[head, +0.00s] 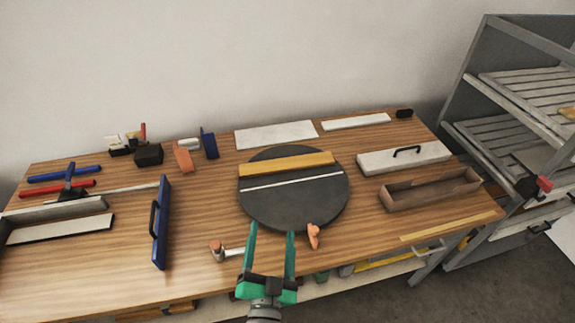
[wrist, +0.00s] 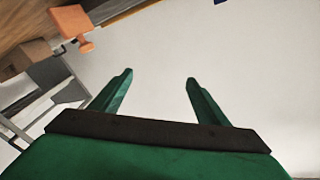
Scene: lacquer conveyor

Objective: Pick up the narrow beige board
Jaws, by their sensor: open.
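A narrow beige board (head: 452,227) lies flat near the right front edge of the wooden table in the head view. A thicker tan board (head: 287,164) lies across the round dark disc (head: 300,208), with a thin white strip (head: 292,178) in front of it. I cannot tell for sure which of the two the task names; the flat one is the narrower and paler. My gripper (head: 271,229) is open and empty at the disc's front edge, well left of the flat board. In the wrist view my gripper (wrist: 159,75) has only pale wall between its fingers.
An orange clamp (head: 314,236) stands at the disc's front, right of my gripper. An open brown box (head: 431,190) and a white board with a black handle (head: 404,157) lie behind the flat board. A blue board (head: 161,222) stands left. A grey shelf rack (head: 490,128) stands right.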

